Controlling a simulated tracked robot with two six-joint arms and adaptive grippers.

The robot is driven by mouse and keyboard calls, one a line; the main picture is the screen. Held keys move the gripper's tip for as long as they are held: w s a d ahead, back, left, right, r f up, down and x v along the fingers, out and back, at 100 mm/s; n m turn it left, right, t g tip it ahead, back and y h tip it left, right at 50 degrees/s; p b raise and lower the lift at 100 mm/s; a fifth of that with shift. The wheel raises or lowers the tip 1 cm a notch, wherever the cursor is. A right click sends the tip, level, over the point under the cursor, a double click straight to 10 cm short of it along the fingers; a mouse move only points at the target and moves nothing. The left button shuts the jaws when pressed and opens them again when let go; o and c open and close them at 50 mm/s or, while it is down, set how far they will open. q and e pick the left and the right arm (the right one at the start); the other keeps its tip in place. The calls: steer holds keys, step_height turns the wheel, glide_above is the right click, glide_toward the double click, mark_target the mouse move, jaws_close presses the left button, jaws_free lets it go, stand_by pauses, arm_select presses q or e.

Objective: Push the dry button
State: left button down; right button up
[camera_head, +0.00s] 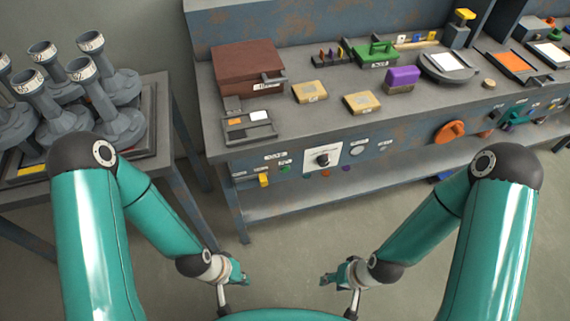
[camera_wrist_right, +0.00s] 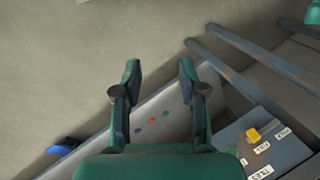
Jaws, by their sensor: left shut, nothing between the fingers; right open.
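The front panel of the workbench (camera_head: 300,165) carries small controls. They include a yellow switch (camera_head: 264,180), a green button (camera_head: 285,168), a dark knob on a white plate (camera_head: 322,160) and a grey round part (camera_head: 357,151). Their labels are too small to read, so I cannot tell which is the dry button. My left gripper (camera_head: 240,275) is shut and empty, low in front of the bench. My right gripper (camera_head: 328,280) is open and empty, also low and apart from the panel. Its two spread fingers show in the right wrist view (camera_wrist_right: 160,75), with the yellow switch (camera_wrist_right: 254,135) to their right.
The bench top holds a brown box (camera_head: 247,68), two tan blocks (camera_head: 310,92), a green part (camera_head: 375,52) and a purple block (camera_head: 402,79). A side table (camera_head: 165,110) on the left carries several grey funnel-shaped pieces (camera_head: 96,85). The floor between grippers and bench is clear.

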steer(key=shift+o, duration=0.3)
steer(key=shift+s, duration=0.1)
steer(key=o, duration=0.3)
steer(key=shift+f, duration=0.15)
steer(key=shift+o, duration=0.5)
step_height(320, 180, down, 8)
steer(key=b, duration=0.8)
arm_select(q)
steer(key=w+d+f+m+t+b, duration=0.1)
steer(key=w+d+f+t+b, duration=0.15)
steer(key=w+b, duration=0.4)
steer(key=w+d+f+t+b, duration=0.2)
steer(key=w+f+t+b, duration=0.15)
steer(key=w, duration=0.55)
steer(key=w+d+r+t+h+b, duration=0.2)
steer(key=w+d+r+t+b, duration=0.4)
steer(key=b, duration=1.2)
steer(key=w+d+r, duration=0.1)
steer(key=d, duration=0.2)
steer(key=shift+w+d+m+t+b, duration=0.15)
steer(key=shift+m+t+b, duration=0.15)
steer(key=shift+b, duration=0.05)
arm_select(e)
step_height(320, 180, down, 28)
steer(key=shift+f, duration=0.15)
arm_select(q)
steer(key=shift+w+r, duration=0.1)
arm_select(e)
steer(key=shift+s+d, duration=0.1)
